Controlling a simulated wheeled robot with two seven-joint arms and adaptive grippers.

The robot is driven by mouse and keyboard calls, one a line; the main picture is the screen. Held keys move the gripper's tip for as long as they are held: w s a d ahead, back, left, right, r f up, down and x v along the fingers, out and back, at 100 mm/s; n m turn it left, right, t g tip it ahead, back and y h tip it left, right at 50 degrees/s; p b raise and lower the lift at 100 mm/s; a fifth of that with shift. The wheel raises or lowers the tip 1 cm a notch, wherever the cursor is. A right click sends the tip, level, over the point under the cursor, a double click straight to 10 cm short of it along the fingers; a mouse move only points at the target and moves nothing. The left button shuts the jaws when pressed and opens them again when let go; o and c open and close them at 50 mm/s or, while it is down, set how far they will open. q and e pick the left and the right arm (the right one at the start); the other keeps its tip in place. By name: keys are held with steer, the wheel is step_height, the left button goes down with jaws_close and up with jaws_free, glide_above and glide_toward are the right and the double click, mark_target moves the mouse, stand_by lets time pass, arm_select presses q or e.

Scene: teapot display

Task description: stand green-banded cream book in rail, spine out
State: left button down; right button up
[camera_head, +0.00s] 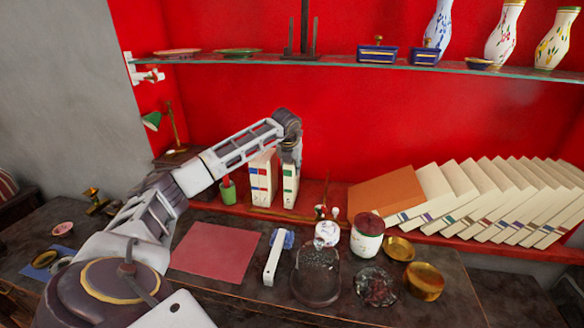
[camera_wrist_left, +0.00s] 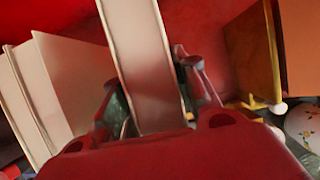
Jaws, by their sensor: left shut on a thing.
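The green-banded cream book (camera_head: 289,187) stands upright at the back of the counter, its banded spine facing me. My left gripper (camera_head: 291,159) reaches it from above and is shut on its upper part. In the left wrist view the book (camera_wrist_left: 138,60) rises between the two fingers (camera_wrist_left: 152,108). The brass-coloured rail (camera_head: 270,214) runs along the foot of the books; whether the held book's bottom rests in it cannot be told. A cream book with blue and red bands (camera_head: 261,178) stands just left, with a narrow gap. My right gripper is out of view.
A green cup (camera_head: 228,190) stands left of the books. Several cream books (camera_head: 480,195) lean in a row at the right. A glass shelf (camera_head: 330,62) crosses above.

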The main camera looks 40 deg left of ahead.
arm_select(q)
steer(key=shift+f, duration=0.3)
stand_by(0.6)
steer(key=c, duration=1)
jaws_free()
steer(key=shift+v, duration=6)
